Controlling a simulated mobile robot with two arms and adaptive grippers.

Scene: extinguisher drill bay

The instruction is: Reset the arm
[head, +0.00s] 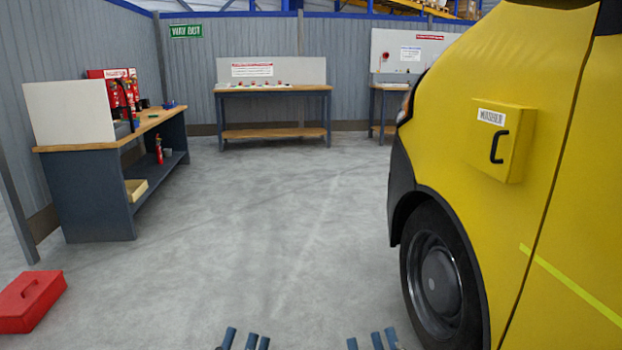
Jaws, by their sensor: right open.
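My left gripper (240,340) shows only its blue-grey fingertips at the bottom edge, left of centre. A gap shows between its fingers, so it is open, and nothing is seen in it. My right gripper (366,341) shows at the bottom edge, right of centre, close to the van's front wheel in the picture. It is open, with nothing seen between its fingers. Both are over the grey floor. The rest of both arms is out of the picture.
A yellow van (500,90) with a yellow box (512,160) fills the right. A red toolbox (30,300) lies on the floor at left. Workbenches (90,195) stand at left and along the back wall. The middle floor (270,230) is clear.

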